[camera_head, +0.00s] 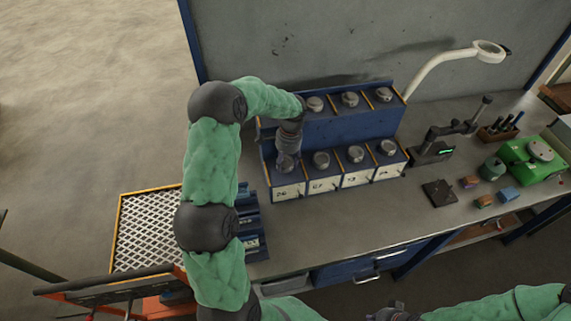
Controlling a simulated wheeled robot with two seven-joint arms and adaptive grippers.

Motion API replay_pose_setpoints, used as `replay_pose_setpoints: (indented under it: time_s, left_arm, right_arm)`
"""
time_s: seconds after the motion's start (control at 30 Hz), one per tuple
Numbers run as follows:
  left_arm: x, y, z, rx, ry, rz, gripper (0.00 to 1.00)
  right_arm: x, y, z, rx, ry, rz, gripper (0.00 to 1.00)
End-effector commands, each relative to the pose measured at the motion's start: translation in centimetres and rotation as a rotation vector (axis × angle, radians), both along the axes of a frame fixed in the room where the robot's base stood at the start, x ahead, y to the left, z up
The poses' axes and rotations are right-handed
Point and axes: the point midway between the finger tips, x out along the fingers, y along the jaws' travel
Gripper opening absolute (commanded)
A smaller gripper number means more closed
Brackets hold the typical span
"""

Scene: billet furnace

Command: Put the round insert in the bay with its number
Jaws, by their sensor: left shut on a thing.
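A blue two-tier rack (345,130) stands on the bench, with numbered white plates on its front row. The left plate (288,192) seems to read 06 and the one beside it (323,185) 07; the others are hard to read. My left gripper (287,158) points down over the leftmost front bay. It is shut on the round insert, which is largely hidden by the fingers; I cannot tell whether it touches the bay.
Round pieces sit on the upper tier, its left end hidden by my arm. A dark stand (433,150), small blocks (484,201) and a green machine (535,158) are on the right. A mesh tray (147,230) is at left. The bench front is clear.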

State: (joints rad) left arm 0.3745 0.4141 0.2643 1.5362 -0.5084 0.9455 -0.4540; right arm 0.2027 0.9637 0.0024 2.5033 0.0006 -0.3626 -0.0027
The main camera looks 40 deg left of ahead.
Motion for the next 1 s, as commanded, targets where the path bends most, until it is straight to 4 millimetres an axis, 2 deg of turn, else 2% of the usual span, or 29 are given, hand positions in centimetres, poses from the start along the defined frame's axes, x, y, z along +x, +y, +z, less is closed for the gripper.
replay_pose_setpoints:
  time_s: [0.13, 0.53, 0.57, 0.6, 0.63, 1.0]
  left_arm:
    - [0.0, 0.0, -1.6, 0.000, 0.000, 0.000, 0.02]
    - [0.0, 0.0, -2.0, 0.001, -0.001, 0.001, 0.02]
    - [0.0, 0.0, -2.1, -0.001, 0.001, 0.000, 0.69]
    - [0.0, 0.0, -2.1, -0.001, 0.001, 0.000, 0.80]
    - [0.0, 0.0, -2.1, -0.001, 0.001, 0.000, 0.84]
    - [0.0, 0.0, -1.9, -0.001, 0.001, 0.000, 0.84]
  right_arm:
    - [0.0, 0.0, 0.1, 0.000, 0.000, 0.000, 0.00]
    - [0.0, 0.0, -0.2, 0.000, 0.000, 0.000, 0.00]
    - [0.0, 0.0, -0.1, 0.000, 0.000, 0.000, 0.00]
    - [0.0, 0.0, -0.1, 0.000, 0.000, 0.000, 0.00]
    - [0.0, 0.0, -0.1, 0.000, 0.000, 0.000, 0.00]
    - [0.0, 0.0, 0.0, 0.000, 0.000, 0.000, 0.00]
